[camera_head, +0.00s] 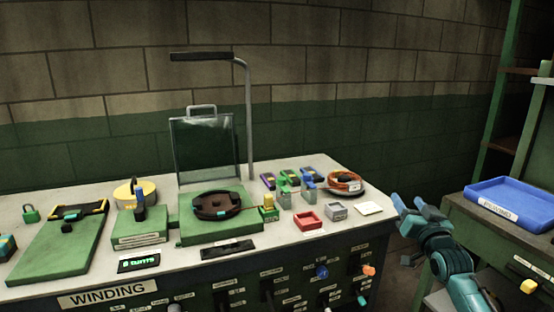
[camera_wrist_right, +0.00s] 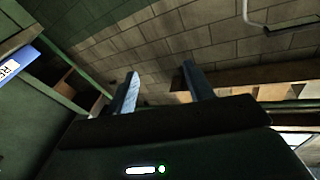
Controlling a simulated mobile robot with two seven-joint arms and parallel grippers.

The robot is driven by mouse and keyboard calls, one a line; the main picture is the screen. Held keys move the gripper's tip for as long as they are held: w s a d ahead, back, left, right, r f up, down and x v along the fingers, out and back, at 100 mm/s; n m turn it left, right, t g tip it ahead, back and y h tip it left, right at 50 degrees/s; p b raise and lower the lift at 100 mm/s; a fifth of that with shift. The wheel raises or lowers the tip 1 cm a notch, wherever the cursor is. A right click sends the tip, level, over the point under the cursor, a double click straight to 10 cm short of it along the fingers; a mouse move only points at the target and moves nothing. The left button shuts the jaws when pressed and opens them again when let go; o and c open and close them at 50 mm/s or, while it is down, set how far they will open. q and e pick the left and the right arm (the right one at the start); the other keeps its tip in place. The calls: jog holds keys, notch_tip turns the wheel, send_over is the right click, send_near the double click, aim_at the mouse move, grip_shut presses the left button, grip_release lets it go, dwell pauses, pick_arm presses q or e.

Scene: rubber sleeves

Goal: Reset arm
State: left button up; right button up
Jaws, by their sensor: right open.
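My right gripper (camera_head: 408,205) is in the head view, right of the winding bench and left of the blue tray. Its two fingers are apart, and nothing shows between them. In the right wrist view the fingers (camera_wrist_right: 160,88) are spread with empty space between them, and the brick wall lies beyond. The right arm comes in from the bottom right. My left gripper is in neither view.
The winding bench (camera_head: 90,275) holds a green fixture with a dark ring (camera_head: 222,205), a red box (camera_head: 309,221), a grey box (camera_head: 337,211) and a cable coil (camera_head: 346,183). A blue tray (camera_head: 510,204) stands on the right bench. A gap separates the benches.

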jog(key=s+a+f+n+g, duration=0.25)
jog(key=s+f, duration=0.35)
jog(key=f, duration=0.3)
jog(key=s+a+f+n+g, duration=0.25)
jog(key=s+a+f, duration=0.2)
jog(key=f, duration=0.55)
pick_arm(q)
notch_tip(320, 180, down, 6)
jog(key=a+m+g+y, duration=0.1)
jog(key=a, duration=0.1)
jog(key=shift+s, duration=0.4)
pick_arm(e)
jog(key=s+a+f+g+y, duration=0.1)
jog(key=s+a+f, duration=0.2)
jog(key=s, duration=0.6)
jog(key=s+a+f+g+y, duration=0.1)
jog(key=s+a+f, duration=0.2)
jog(key=s, duration=0.7)
jog(key=s+a+f+g+y, duration=0.1)
jog(key=s+a+f, duration=0.2)
jog(key=s, duration=0.6)
jog(key=a, duration=0.2)
jog(key=shift+s+a+f+g, duration=0.3)
jog(key=shift+f+g, duration=0.05)
jog(key=shift+g, duration=0.05)
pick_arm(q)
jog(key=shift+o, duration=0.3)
